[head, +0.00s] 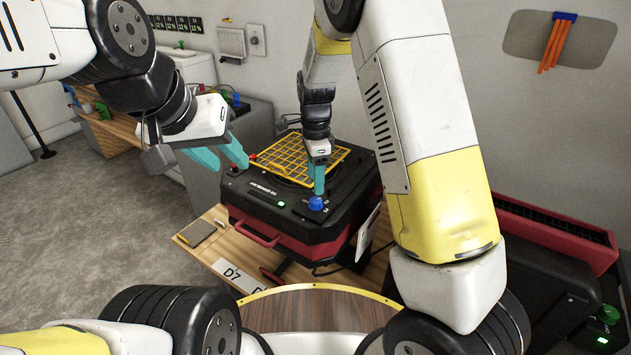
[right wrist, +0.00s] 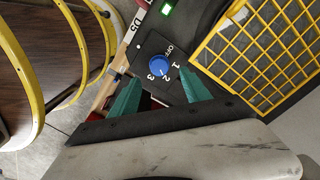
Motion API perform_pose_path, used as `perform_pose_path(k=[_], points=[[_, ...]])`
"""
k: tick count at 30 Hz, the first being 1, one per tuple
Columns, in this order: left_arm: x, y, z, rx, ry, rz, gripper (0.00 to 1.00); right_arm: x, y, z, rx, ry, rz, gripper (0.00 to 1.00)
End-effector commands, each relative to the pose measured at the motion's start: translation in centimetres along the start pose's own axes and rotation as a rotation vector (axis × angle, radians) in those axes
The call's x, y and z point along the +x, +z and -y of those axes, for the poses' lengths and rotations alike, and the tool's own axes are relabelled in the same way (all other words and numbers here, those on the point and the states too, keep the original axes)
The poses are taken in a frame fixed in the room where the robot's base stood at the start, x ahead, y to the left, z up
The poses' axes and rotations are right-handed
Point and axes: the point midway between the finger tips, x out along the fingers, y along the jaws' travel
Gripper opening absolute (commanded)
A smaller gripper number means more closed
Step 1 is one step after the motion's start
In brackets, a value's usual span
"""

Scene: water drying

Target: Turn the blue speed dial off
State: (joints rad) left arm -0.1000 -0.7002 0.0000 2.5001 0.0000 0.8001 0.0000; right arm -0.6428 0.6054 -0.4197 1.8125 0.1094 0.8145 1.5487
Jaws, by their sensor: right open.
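The blue speed dial (head: 316,203) sits on the front right of the black machine's (head: 262,190) top. In the right wrist view the blue dial (right wrist: 159,66) is round, on a black plate marked OFF, 1, 2 and 3; its exact setting is too small to tell. My right gripper (head: 318,182) points down just above the dial. In the wrist view its two teal fingers (right wrist: 160,92) are apart, with the dial beyond the gap between them and nothing held. My left gripper (head: 222,156) is open and empty, to the left of the machine near a red button (head: 234,168).
A yellow grid (head: 296,157) covers part of the machine's top, behind the dial. A green-lit display (head: 280,203) sits left of the dial. A red handle (head: 257,234) juts from the machine's front. A red and black unit (head: 555,235) stands at the right.

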Motion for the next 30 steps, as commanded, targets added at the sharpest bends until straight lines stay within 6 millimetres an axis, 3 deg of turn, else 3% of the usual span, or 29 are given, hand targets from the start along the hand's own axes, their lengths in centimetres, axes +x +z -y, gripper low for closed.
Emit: perform_pose_path(k=[6,12,23,30], points=[[0.0,0.0,0.0,0.000,0.000,0.000,0.36,3.6,-0.1,-0.1,-0.001,0.004,-0.001,0.55],[0.0,0.0,0.0,0.000,0.000,0.000,0.36,6.0,-0.1,-0.1,-0.002,0.002,0.001,0.55],[0.0,0.0,0.0,0.000,0.000,0.000,0.36,6.7,0.0,-0.1,-0.002,0.000,0.001,0.55],[0.0,0.0,0.0,0.000,0.000,0.000,0.36,6.7,0.0,-0.1,-0.003,0.000,0.001,0.10]])
